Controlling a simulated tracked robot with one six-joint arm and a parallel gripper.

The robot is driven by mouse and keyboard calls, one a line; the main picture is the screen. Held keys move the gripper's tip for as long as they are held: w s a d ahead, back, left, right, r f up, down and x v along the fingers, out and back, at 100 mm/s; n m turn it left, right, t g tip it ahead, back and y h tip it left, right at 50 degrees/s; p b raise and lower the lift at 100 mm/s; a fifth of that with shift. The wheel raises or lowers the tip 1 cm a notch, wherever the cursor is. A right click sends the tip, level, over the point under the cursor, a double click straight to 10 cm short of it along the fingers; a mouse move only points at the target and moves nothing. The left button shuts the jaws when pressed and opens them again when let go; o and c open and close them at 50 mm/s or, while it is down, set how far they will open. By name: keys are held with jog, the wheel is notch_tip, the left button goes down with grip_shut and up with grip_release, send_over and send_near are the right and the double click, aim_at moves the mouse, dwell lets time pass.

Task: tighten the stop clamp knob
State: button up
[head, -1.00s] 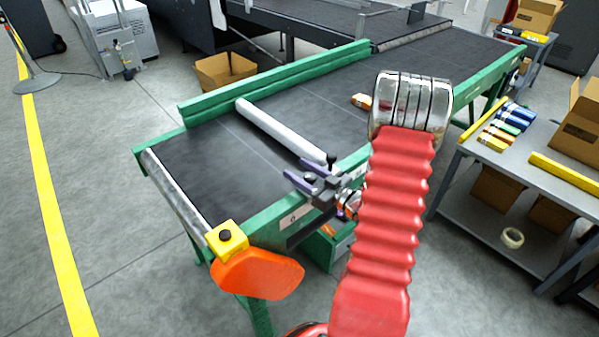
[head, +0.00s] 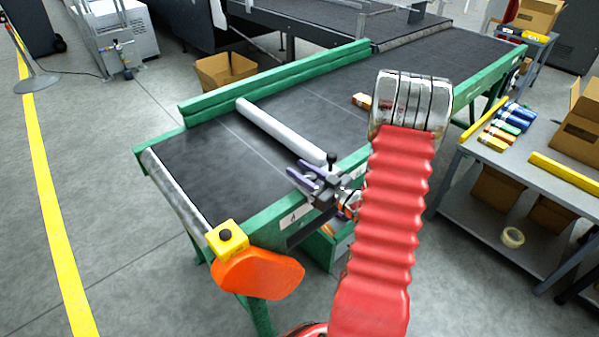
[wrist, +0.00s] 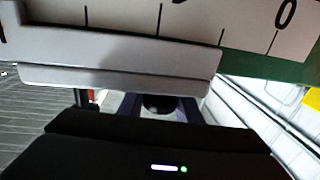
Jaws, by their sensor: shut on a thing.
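A pale stop bar (head: 280,130) lies across the dark belt in the head view. An upright black post with a round top (head: 331,158) stands at its near end. My gripper (head: 302,172), with purple fingers, is at the green side rail below that end. In the wrist view, the dark rounded stop clamp knob (wrist: 160,103) shows between the purple fingers of my gripper (wrist: 158,108), which is shut on it. The knob is partly hidden by the black gripper body and lies below a pale clamp block (wrist: 120,75).
A white scale (wrist: 200,25) with black marks runs along the rail above the block. A yellow box with a black button (head: 227,240) and an orange piece (head: 258,275) sit at the belt's near corner. A grey side table (head: 540,180) stands at right.

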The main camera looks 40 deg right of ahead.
jog(key=shift+d+m+h, duration=0.15)
jog(key=shift+m+h, duration=0.25)
jog(key=shift+h, duration=0.2)
jog(key=shift+d+m+h, duration=0.25)
jog(key=shift+m+h, duration=0.5)
jog(key=shift+h, duration=0.45)
jog(key=shift+d+m+h, duration=0.2)
jog(key=shift+m+h, duration=0.55)
jog(key=shift+h, duration=0.45)
jog(key=shift+s+d+m+g+h, duration=0.1)
jog(key=shift+d+m+g+h, duration=0.2)
jog(key=shift+m+h, duration=0.4)
jog(key=shift+s+d+m+g+h, duration=0.1)
jog(key=shift+m+g+h, duration=0.3)
jog(key=shift+h, duration=0.55)
jog(key=shift+s+d+m+g+h, duration=0.15)
jog(key=shift+m+g+h, duration=0.15)
jog(key=shift+m+h, duration=0.45)
jog(key=shift+w+d+h, duration=0.1)
jog(key=shift+h, duration=0.2)
jog(key=o, duration=1)
